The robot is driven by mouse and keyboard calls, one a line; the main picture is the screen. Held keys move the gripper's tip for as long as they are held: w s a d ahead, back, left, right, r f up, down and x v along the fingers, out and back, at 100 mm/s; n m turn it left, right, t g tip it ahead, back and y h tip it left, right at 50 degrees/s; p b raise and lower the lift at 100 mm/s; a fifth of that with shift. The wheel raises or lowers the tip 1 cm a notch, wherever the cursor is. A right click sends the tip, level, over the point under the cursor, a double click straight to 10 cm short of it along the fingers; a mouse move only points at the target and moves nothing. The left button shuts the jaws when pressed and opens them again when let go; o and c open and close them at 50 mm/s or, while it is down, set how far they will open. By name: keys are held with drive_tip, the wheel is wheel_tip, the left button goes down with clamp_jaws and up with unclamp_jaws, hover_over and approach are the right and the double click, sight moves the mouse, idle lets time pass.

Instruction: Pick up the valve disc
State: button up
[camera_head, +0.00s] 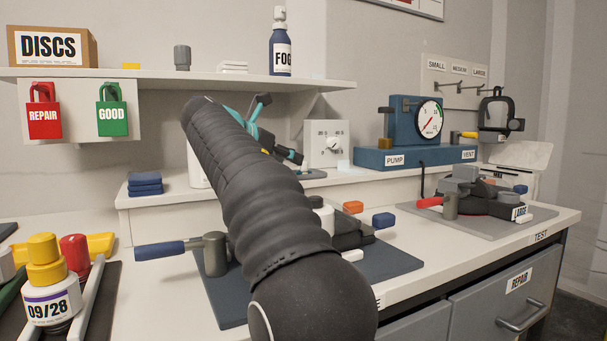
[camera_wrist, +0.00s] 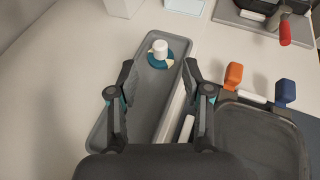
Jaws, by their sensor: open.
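The valve disc is a small teal disc (camera_wrist: 160,60) with a white knob on top. In the wrist view it lies near the far end of a long grey tray (camera_wrist: 114,135). My gripper (camera_wrist: 159,76) is open and empty, its two fingers spread above the tray. The disc shows beyond the fingertips, between their lines, and apart from them. In the head view my arm blocks the disc, and only parts of my gripper (camera_head: 268,128) show past the arm.
Right of the tray in the wrist view is a dark housing with an orange tab (camera_wrist: 234,76) and a blue tab (camera_wrist: 285,92). The blue pump unit (camera_head: 415,156) stands behind to the right. A shelf (camera_head: 330,86) with a fog bottle (camera_head: 280,45) hangs above.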

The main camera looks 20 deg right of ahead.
sight(301, 172)
drive_tip(key=shift+b+x, duration=0.4)
drive_tip(key=shift+x, duration=2.5)
drive_tip(key=shift+r, duration=0.15)
drive_tip(key=shift+c, duration=0.2)
drive_tip(key=c, duration=0.8)
